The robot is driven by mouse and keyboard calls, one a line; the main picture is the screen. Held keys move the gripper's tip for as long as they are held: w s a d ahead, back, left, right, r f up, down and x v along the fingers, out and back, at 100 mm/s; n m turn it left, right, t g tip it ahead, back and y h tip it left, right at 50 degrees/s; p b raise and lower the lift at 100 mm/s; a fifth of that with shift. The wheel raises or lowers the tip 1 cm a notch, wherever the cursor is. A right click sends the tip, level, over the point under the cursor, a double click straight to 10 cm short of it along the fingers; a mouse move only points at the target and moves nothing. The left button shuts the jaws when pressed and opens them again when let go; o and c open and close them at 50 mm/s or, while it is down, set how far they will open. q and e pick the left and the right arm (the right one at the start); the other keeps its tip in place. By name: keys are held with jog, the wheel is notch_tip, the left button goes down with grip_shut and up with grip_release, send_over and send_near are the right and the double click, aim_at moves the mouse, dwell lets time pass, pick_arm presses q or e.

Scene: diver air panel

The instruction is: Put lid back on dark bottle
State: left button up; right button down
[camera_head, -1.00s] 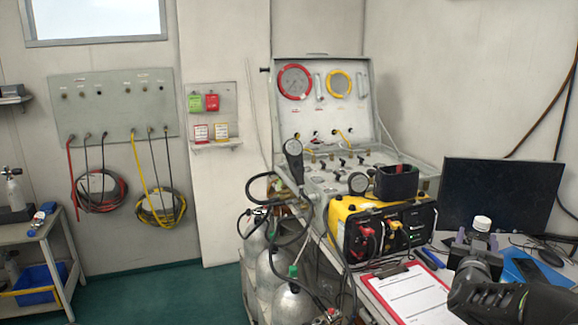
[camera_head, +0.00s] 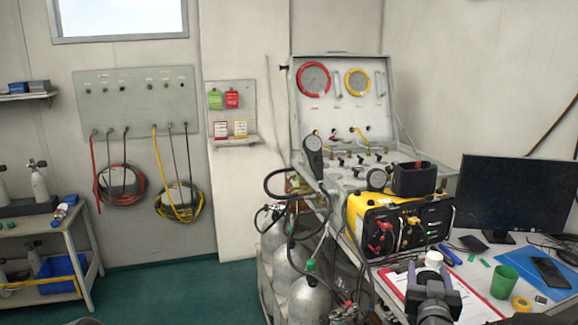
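My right gripper (camera_head: 430,285) reaches in from the lower right, over the clipboard on the desk. It is shut around a small dark bottle (camera_head: 432,269), whose body is mostly hidden between the fingers. A white top (camera_head: 433,257) shows at the bottle's upper end and looks like a lid. I cannot tell how firmly it sits. The bottle looks about upright. No separate loose lid can be made out. My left gripper is not in view.
A red clipboard (camera_head: 467,303) lies beneath the gripper. A yellow-black unit (camera_head: 400,228) stands behind it. To the right are a green cup (camera_head: 504,282), a yellow tape roll (camera_head: 521,303), a phone (camera_head: 550,272) and a monitor (camera_head: 520,195). Gas cylinders (camera_head: 305,300) stand left of the desk.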

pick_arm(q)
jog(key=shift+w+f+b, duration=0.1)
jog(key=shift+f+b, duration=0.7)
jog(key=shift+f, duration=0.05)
pick_arm(e)
jog(key=s+a+f+n+y, duration=0.1)
jog(key=s+a+f+y, duration=0.1)
jog(key=a+f, duration=0.4)
jog(key=s+a+f+n+y, duration=0.2)
jog(key=a+f+y, duration=0.1)
jog(key=a+f, duration=0.3)
jog(key=shift+s+a+t, duration=0.25)
jog(key=shift+a+t, duration=0.15)
jog(key=shift+a, duration=0.45)
jog(key=s+a+f+n+g+y, duration=0.2)
jog(key=s+a+f+n+y, duration=0.1)
jog(key=s+a+n+y, duration=0.1)
jog(key=s+a+f+n+g+y, duration=0.2)
jog(key=s+a+y, duration=0.4)
jog(key=a, duration=0.5)
jog(key=shift+s+a+f+n+y, duration=0.2)
jog(key=shift+s+f+n+y, duration=0.1)
jog(key=shift+f+n+y, duration=0.75)
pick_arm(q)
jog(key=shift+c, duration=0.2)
pick_arm(e)
jog(key=shift+r, duration=0.15)
